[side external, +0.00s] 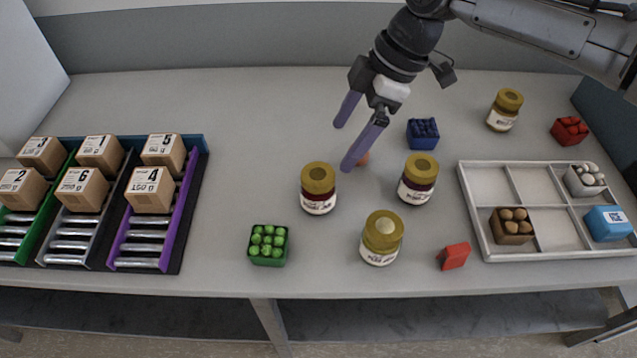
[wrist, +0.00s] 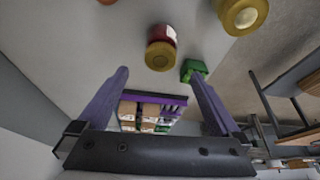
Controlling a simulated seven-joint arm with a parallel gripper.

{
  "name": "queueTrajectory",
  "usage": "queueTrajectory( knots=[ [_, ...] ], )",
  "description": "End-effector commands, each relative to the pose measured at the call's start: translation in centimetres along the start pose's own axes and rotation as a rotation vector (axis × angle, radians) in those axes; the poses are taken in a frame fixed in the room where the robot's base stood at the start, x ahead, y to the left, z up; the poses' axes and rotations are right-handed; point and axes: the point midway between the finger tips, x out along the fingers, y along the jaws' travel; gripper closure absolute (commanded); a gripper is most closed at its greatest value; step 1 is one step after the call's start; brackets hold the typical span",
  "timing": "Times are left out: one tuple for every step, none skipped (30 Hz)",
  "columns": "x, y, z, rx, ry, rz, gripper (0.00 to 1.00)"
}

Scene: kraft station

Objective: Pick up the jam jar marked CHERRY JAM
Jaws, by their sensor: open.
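Several jam jars with gold lids stand upright on the grey table. A dark red jar (side external: 318,200) is left of centre; another dark red jar (side external: 418,188) stands to its right. A pale jar (side external: 381,245) is at the front and another pale jar (side external: 503,115) at the back right. The labels are too small for me to tell which says CHERRY JAM. My gripper (side external: 343,147) is open and empty, behind and between the two dark red jars. In the wrist view, a red jar (wrist: 161,40) lies beyond my open fingertips (wrist: 158,75), apart from them.
A green punnet (side external: 268,246), blue punnet (side external: 422,133) and red block (side external: 453,256) stand around the jars. A divided tray (side external: 482,234) is at right. Racks with numbered boxes (side external: 148,190) are at left. A small orange item (side external: 363,158) is partly hidden by a finger.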

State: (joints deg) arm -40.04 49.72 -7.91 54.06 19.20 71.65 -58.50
Motion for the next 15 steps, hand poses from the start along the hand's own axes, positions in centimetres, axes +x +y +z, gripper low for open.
queueTrajectory(
  knots=[
    [0.6, -0.1, -0.1, -0.002, -0.001, -0.002, 0.00],
    [1.1, -0.1, 0.0, -0.001, -0.002, -0.003, 0.00],
    [1.9, -0.1, 0.1, 0.000, -0.003, -0.004, 0.00],
    [2.4, -0.1, 0.1, 0.001, -0.003, -0.005, 0.00],
    [3.0, -0.1, 0.1, 0.001, -0.003, -0.003, 0.00],
    [3.8, -0.1, 0.1, 0.001, -0.003, -0.003, 0.00],
    [4.4, -0.1, 0.1, 0.001, -0.003, -0.003, 0.00],
    [4.9, -0.1, 0.1, 0.001, -0.003, -0.003, 0.00],
    [5.6, -0.1, 0.1, 0.001, -0.003, -0.003, 0.00],
    [6.0, -0.1, 0.1, 0.001, -0.002, -0.002, 0.00],
    [6.5, -0.1, 0.1, 0.000, -0.002, -0.001, 0.00],
    [7.0, -0.1, 0.1, 0.000, -0.002, -0.002, 0.00],
    [7.2, -0.1, 0.1, 0.000, -0.001, -0.001, 0.00],
    [7.5, -0.1, 0.1, 0.000, -0.001, 0.000, 0.00],
    [7.7, 0.0, 0.1, 0.000, 0.000, 0.001, 0.00]
  ],
)
